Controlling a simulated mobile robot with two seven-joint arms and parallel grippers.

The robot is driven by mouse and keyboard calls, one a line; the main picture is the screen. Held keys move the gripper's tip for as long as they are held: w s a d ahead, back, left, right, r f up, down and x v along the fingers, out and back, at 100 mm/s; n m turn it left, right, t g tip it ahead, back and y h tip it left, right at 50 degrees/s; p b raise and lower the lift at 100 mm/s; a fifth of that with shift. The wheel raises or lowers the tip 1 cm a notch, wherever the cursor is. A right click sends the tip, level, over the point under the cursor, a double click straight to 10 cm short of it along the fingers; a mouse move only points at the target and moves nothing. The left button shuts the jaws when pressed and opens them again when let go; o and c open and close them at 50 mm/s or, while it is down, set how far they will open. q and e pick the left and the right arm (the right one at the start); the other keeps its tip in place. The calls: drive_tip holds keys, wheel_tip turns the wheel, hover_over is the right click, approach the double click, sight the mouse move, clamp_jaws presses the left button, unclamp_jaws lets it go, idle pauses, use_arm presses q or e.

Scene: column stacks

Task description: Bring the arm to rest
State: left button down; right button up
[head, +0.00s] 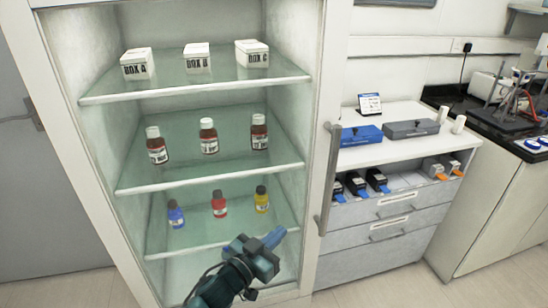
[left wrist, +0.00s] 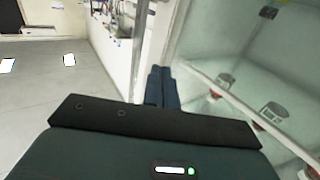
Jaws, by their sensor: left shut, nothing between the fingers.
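My left gripper (head: 275,236) is shut and empty in the head view, its blue fingers pointing up and to the right. It is in front of the lower part of the open shelf cabinet (head: 200,185), below the bottom row of bottles. In the left wrist view the closed fingers (left wrist: 163,85) are together beside the cabinet's frame, with nothing between them. My right gripper is in neither view.
The shelves hold white boxes (head: 196,58), brown bottles (head: 208,136) and small coloured bottles: blue (head: 176,215), red (head: 219,204), yellow (head: 262,199). A drawer unit (head: 375,245) stands to the right. Open floor (left wrist: 60,105) shows at left in the wrist view.

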use_arm(q)
drive_tip(key=s+a+f+n+g+y, duration=0.1)
drive_tip(key=s+a+f+y, duration=0.1)
drive_tip(key=s+a, duration=0.3)
drive_tip(key=s+a+f+n+g+y, duration=0.1)
drive_tip(key=s+a+f, duration=0.4)
drive_tip(key=s, duration=0.6)
drive_tip(key=s+a+f+n+g+y, duration=0.1)
drive_tip(key=s+a+f+n+y, duration=0.2)
drive_tip(key=s, duration=0.5)
drive_tip(key=shift+a+f+y, duration=0.75)
drive_tip(key=shift+a+y, duration=0.45)
drive_tip(key=shift+a, duration=0.05)
drive_tip(key=shift+w, duration=0.1)
